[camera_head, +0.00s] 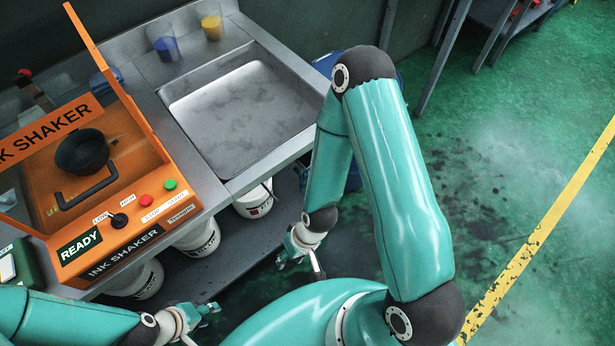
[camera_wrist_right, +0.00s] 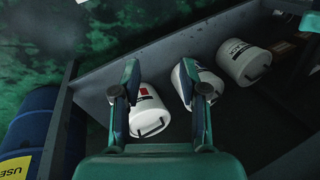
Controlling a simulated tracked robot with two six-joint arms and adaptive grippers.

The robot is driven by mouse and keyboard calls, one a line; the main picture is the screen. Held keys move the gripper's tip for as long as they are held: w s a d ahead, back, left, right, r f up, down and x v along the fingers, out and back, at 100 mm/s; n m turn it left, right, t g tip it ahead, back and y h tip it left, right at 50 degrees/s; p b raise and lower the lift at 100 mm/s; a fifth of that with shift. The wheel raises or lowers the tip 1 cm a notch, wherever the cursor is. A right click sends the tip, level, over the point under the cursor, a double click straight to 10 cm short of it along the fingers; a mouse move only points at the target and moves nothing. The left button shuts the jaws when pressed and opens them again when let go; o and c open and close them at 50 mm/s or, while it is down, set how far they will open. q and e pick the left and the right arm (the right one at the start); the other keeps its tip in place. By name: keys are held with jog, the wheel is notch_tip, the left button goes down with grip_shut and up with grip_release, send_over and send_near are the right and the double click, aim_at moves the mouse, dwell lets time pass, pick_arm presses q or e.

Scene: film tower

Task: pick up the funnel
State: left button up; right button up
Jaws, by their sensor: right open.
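I cannot clearly make out a funnel. A black, round, cup-like piece (camera_head: 82,152) sits in the open orange ink shaker at the left of the head view; I cannot tell whether it is the funnel. My right gripper (camera_head: 298,258) is open and empty, low in front of the bench and right of the shaker. In the right wrist view its two fingers (camera_wrist_right: 160,92) stand apart, with white buckets beyond them. My left gripper (camera_head: 198,322) is at the bottom of the head view, its fingers apart and empty, in front of the bench.
The ink shaker (camera_head: 150,200) has a raised lid. A steel sink (camera_head: 240,110) is beside it. Cups of blue (camera_head: 166,45) and yellow ink (camera_head: 212,22) stand behind. White buckets (camera_head: 255,200) are under the bench. A blue drum (camera_wrist_right: 30,120) shows in the right wrist view. Green floor at right is clear.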

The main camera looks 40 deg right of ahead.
jog(key=shift+o, duration=1.2)
jog(key=shift+s, duration=0.1)
jog(key=shift+o, duration=1.4)
jog(key=shift+s+a+n, duration=0.2)
jog(key=shift+n, duration=0.2)
jog(key=shift+o, duration=1)
jog(key=shift+s+a+r+n+g, duration=0.15)
jog(key=shift+s+n+g, duration=0.2)
jog(key=shift+n, duration=0.25)
jog(key=w+d+r+n+t+h, duration=0.15)
jog(key=w+d+r+n, duration=0.3)
jog(key=d+r, duration=0.6)
jog(key=w+d+r+n+t, duration=0.25)
jog(key=w+d+r, duration=0.35)
jog(key=r, duration=0.7)
send_near(305, 178)
jog(key=shift+n, duration=0.3)
jog(key=x, duration=0.5)
jog(key=shift+a+f+b, duration=0.1)
jog(key=shift+a+b, duration=0.25)
jog(key=shift+b+x, duration=0.55)
jog(key=shift+x, duration=1.7)
